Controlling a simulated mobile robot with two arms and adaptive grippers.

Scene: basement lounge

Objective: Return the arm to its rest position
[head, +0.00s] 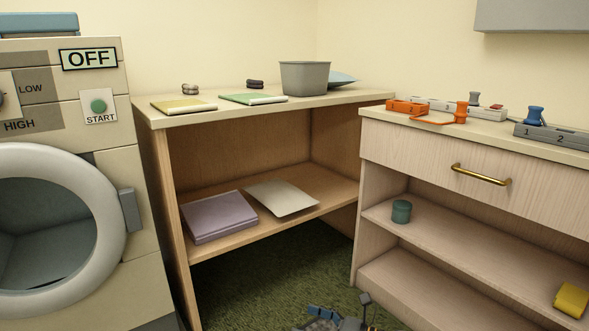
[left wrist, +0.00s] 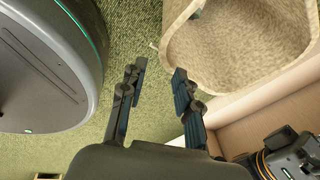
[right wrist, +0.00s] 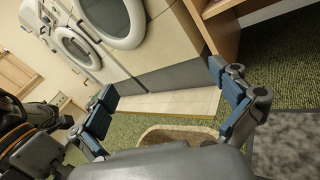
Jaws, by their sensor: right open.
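My left gripper (left wrist: 160,72) is open and empty in the left wrist view, its fingers apart above the green carpet. A beige bin (left wrist: 235,45) stands close to its right finger. My right gripper (right wrist: 162,82) is open and empty in the right wrist view, its two fingers wide apart. Beyond it are front-loading machines (right wrist: 112,18) and a pale tiled strip of floor (right wrist: 170,103). In the head view, part of a gripper with blue pads (head: 330,315) shows at the bottom edge; I cannot tell which one it is. No held object is visible.
The washing machine (head: 130,265) with an OFF sign stands at the left in the head view. A wooden shelf unit (head: 155,180) holds books and a grey bin (head: 305,78). A drawer cabinet (head: 420,155) stands at the right.

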